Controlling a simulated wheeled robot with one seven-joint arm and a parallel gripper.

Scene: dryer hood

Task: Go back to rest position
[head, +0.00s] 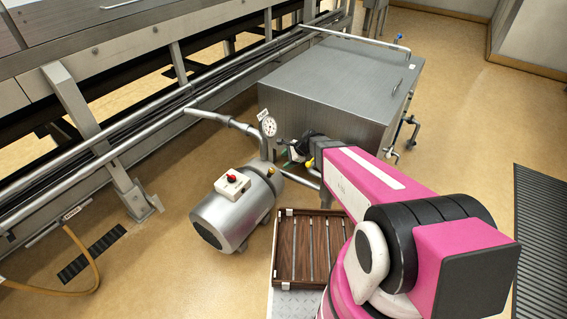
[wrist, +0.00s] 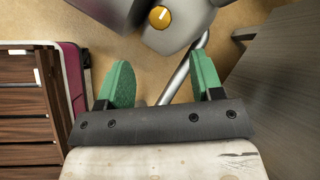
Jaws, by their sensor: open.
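My gripper (wrist: 163,85) shows in the wrist view with its two green fingers spread wide apart. Nothing is between the fingers. In the head view my pink arm reaches forward from the lower right, and its end is near the pump's pipe and the left front of the steel tank (head: 345,80). The gripper itself is mostly hidden there behind my arm. The silver pump motor (head: 228,215) stands to the left of my arm, with a small control box (head: 232,184) with a red button on top. A yellow knob (wrist: 160,17) shows beyond the fingertips in the wrist view.
A brown slatted wooden tray (head: 310,250) lies just left of my arm; its slats (wrist: 27,110) fill the left of the wrist view. A pressure gauge (head: 269,126) stands on the pipe. A long steel machine runs along the left. Floor at the right is clear beside a black mat (head: 540,240).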

